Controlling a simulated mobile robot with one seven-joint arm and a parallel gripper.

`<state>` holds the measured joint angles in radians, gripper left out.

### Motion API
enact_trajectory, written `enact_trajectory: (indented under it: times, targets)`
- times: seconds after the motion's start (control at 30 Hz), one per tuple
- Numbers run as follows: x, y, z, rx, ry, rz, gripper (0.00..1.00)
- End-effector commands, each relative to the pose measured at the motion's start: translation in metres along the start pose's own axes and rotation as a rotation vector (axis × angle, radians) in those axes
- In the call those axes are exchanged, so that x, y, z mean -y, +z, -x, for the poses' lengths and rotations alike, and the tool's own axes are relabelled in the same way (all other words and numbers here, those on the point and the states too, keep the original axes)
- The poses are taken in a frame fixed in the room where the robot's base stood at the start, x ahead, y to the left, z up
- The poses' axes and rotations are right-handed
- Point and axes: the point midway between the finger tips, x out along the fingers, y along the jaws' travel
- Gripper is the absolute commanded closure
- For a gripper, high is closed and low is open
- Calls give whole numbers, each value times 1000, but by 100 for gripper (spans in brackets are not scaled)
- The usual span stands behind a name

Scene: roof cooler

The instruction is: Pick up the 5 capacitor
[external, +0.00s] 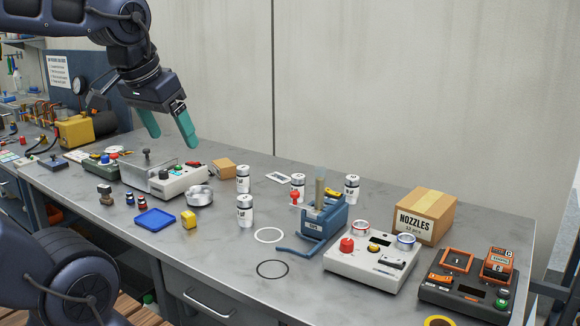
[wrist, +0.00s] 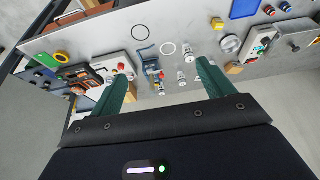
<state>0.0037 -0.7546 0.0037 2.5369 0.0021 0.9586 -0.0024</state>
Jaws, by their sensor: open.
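Several white cylindrical capacitors with dark markings stand upright on the grey bench. In the external view one (external: 245,211) is near the middle front, one (external: 243,179) behind it, one (external: 298,187) behind the blue vise, and one (external: 351,188) right of that. Their numbers are too small to read, so I cannot tell which is the 5 capacitor. In the wrist view one capacitor (wrist: 189,55) shows between the finger lines. My gripper (external: 169,130) has two green fingers. It is open and empty, above the back left of the bench, apart from all capacitors.
The blue vise (external: 322,218) stands close to two capacitors. A nozzles box (external: 424,215), a white control box (external: 370,262) and a dark panel (external: 468,290) fill the right. A silver dial (external: 199,196), blue tray (external: 155,219) and grey device (external: 165,178) lie left. Bare bench surrounds the front capacitor.

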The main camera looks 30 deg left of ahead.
Motion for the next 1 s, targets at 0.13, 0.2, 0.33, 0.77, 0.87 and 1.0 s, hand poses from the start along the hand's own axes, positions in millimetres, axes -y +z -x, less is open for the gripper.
enact_trajectory:
  times: [0.13,0.2,0.33,0.77,0.87,1.0]
  targets:
    - [0,0,0,0,0,0,35]
    - [0,0,0,0,0,0,35]
    - [0,0,0,-1,-2,0,35]
    - [76,-79,-43,-127,-281,35,35]
    - [96,-104,-57,-177,-340,19,35]
    - [116,-137,-80,-243,-385,-23,35]
